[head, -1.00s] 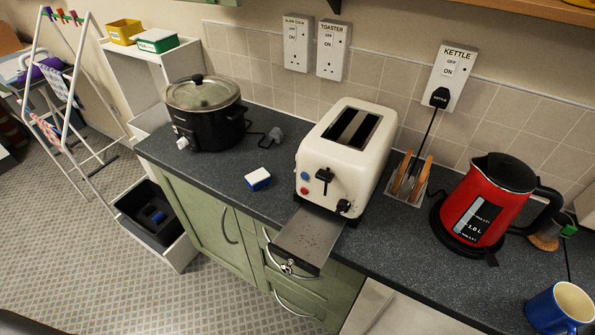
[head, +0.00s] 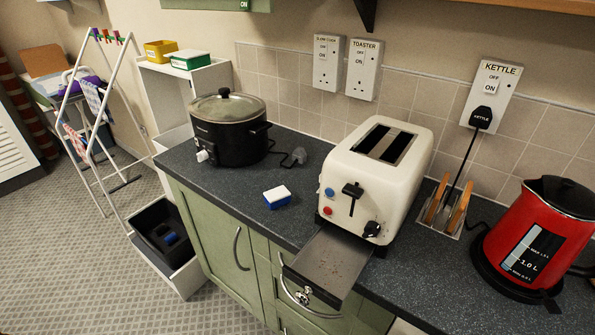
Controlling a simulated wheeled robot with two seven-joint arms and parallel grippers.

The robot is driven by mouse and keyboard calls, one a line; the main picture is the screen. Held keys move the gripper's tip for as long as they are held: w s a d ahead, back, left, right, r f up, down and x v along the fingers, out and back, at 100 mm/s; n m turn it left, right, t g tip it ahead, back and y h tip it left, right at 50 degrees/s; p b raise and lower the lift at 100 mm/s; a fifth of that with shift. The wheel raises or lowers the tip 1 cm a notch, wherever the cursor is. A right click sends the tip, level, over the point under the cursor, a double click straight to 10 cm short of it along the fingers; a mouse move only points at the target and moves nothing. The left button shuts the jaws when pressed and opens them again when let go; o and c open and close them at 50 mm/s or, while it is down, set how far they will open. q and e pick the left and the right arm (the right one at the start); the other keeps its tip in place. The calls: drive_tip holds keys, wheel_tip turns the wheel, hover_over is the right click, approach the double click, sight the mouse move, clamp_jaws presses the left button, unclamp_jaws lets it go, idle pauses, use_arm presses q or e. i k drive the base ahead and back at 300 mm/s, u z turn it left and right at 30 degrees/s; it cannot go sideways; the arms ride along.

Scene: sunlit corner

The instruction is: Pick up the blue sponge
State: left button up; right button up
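A small sponge (head: 277,197), white on top with blue below, lies on the dark worktop (head: 227,195) between the slow cooker and the toaster. Nothing touches it. Neither of my grippers is in the head view.
The black slow cooker (head: 230,137) stands behind the sponge to the left. The white toaster (head: 373,185) stands to its right, with its crumb tray (head: 329,264) pulled out over the front edge. A red kettle (head: 538,235) is at far right. A dark bin (head: 150,217) holds a blue item.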

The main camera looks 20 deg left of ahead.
sight(278, 196)
drive_tip(key=z, duration=0.5)
drive_tip(key=k, duration=0.8)
drive_tip(key=z, duration=0.2)
